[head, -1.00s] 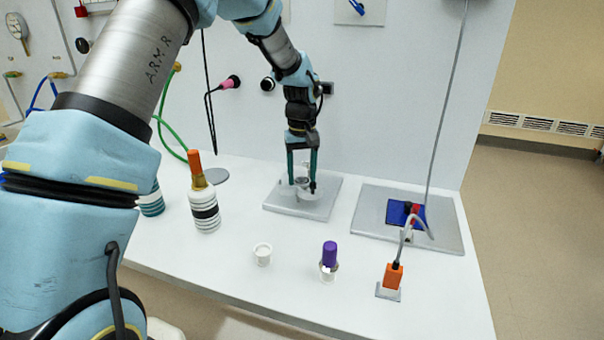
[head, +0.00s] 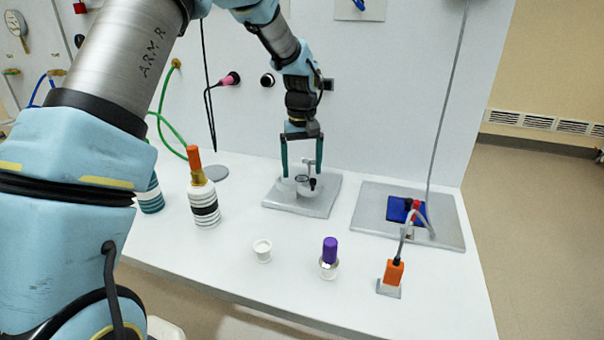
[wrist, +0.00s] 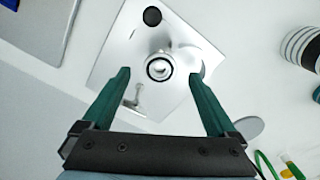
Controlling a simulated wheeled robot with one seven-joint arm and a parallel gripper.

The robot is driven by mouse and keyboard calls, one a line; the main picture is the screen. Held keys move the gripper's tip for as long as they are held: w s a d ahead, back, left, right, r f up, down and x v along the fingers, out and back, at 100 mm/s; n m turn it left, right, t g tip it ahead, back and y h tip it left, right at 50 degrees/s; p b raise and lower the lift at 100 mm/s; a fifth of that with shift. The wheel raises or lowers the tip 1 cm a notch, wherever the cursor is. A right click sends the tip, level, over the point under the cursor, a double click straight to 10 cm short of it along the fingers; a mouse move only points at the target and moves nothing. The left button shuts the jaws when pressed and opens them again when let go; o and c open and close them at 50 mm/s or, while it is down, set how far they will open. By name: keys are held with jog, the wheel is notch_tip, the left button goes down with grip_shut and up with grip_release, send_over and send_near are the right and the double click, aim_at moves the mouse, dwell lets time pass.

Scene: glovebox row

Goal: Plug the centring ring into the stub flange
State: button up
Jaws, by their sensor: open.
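The stub flange (head: 303,187) stands on a grey base plate at the back of the bench. In the wrist view, a round metal piece with a dark inner ring (wrist: 160,68) sits at the flange, and I take it to be the centring ring. It looks centred on the flange, but I cannot tell how deeply it is seated. My gripper (head: 301,174) is open above it, pointing down. In the wrist view, the green fingers of my gripper (wrist: 159,76) stand apart on either side of the ring, with nothing held between them.
The base plate (wrist: 115,62) carries a black knob and a small metal clamp-like post. A striped bottle (head: 204,205) stands left, a white cup (head: 262,251) and a purple-topped piece (head: 330,251) in front. An orange plug (head: 391,272) and grey plate (head: 450,215) lie right.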

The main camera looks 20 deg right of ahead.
aim_at(302, 180)
notch_tip(302, 180, up, 9)
jog(key=b, duration=0.1)
jog(key=shift+b, duration=0.3)
jog(key=shift+s+f, duration=0.1)
jog(key=shift+f, duration=0.05)
